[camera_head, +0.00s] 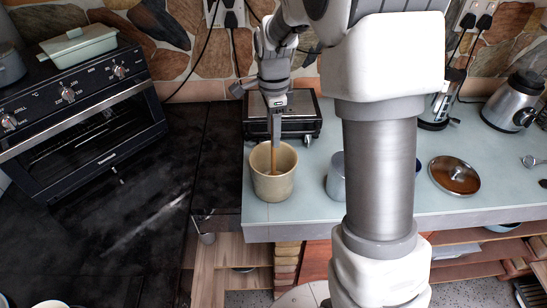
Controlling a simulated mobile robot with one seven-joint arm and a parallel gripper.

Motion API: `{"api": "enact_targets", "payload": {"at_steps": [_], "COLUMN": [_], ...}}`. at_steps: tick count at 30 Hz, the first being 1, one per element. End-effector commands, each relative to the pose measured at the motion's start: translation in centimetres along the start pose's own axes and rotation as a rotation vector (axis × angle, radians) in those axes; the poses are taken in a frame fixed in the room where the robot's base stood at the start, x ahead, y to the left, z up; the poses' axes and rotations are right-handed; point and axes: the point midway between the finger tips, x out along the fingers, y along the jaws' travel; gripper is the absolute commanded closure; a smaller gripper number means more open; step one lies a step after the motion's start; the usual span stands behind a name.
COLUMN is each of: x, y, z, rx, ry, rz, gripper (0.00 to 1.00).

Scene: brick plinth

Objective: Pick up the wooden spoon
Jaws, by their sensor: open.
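The wooden spoon (274,160) stands nearly upright in a cream crock (272,187) near the left front corner of the pale counter. Only part of its handle shows; its lower end is hidden inside the crock. My gripper (275,134) points down directly above the crock, with its fingers at the upper part of the handle. It is open. I cannot tell whether either finger touches the handle.
A black and silver grill appliance (312,118) stands close behind the crock. A grey canister (336,178) is to its right, partly behind my arm. A black oven (80,120) stands on the dark surface at left.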

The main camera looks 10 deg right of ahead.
Motion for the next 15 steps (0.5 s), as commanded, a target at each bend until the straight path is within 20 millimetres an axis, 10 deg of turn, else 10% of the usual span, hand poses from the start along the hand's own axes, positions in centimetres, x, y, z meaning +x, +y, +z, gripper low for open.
{"api": "enact_targets", "payload": {"at_steps": [10, 15], "x": [1.10, 1.08], "y": [-0.01, -0.01], "z": [-0.01, -0.01], "rx": [0.000, 0.000], "ry": [0.000, 0.000], "rz": [-0.002, -0.002], "gripper": [0.49, 0.78]}}
